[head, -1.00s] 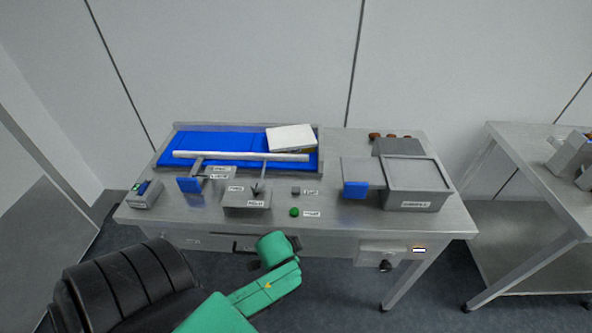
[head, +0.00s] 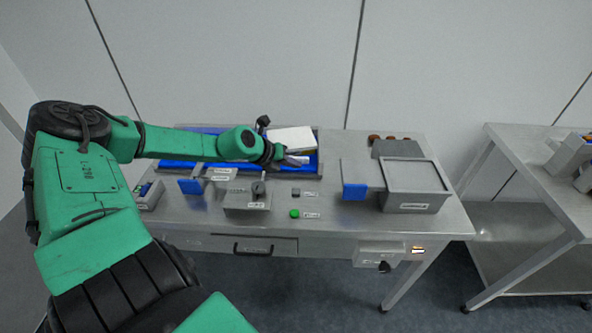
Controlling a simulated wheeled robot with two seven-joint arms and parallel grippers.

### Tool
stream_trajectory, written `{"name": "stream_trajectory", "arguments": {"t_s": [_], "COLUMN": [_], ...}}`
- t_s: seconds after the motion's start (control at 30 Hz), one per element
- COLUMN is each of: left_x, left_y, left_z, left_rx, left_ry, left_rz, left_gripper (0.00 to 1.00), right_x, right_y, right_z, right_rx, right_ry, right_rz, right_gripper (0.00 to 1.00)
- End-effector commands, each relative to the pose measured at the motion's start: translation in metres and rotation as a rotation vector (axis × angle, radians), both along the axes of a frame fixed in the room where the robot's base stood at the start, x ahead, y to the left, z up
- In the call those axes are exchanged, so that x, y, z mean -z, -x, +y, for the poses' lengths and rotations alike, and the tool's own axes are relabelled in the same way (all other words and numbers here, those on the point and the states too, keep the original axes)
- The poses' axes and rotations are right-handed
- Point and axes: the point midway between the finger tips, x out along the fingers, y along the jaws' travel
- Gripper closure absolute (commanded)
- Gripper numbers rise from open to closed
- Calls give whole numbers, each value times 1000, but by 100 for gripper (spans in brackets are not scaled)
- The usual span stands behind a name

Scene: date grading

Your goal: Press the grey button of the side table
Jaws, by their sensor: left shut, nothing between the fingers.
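A small grey square button (head: 295,192) with a white label beside it sits on the steel table (head: 335,222), just behind a round green button (head: 294,213). The label is too small to read. My left arm comes in from the left and reaches over the table. My left gripper (head: 292,161) is shut and empty, over the blue tray area, beyond the grey button and apart from it in the picture. Its fingertips are small and partly hidden by the wrist. My right gripper is not in view.
A blue tray (head: 172,164) with a white block (head: 291,138) is at the back. A grey box (head: 410,208) and a blue plate (head: 354,192) stand right of the buttons. A grey block with a knob (head: 245,205) is to their left. A second table (head: 548,185) stands at the right.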

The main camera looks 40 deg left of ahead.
Motion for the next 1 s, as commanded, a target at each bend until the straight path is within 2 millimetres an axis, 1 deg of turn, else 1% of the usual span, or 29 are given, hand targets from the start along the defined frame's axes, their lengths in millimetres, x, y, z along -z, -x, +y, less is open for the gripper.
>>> {"name": "stream_trajectory", "arguments": {"t_s": [0.17,0.27,0.37,0.8,0.9,1.0], "left_x": [1,6,17,82,89,90], "left_y": [0,0,0,0,-1,-1], "left_z": [-1,-1,-1,-1,-1,-1], "left_rx": [-2,-2,-2,-3,-2,-2], "left_ry": [3,4,5,5,5,5], "left_rz": [-2,-2,-2,-3,-3,-3], "left_gripper": [100,100,100,100,100,100], "right_x": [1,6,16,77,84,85], "right_y": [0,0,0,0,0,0], "right_z": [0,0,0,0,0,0], "right_rx": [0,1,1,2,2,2], "right_ry": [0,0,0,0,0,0], "right_rz": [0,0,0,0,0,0], "right_gripper": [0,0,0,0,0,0]}}
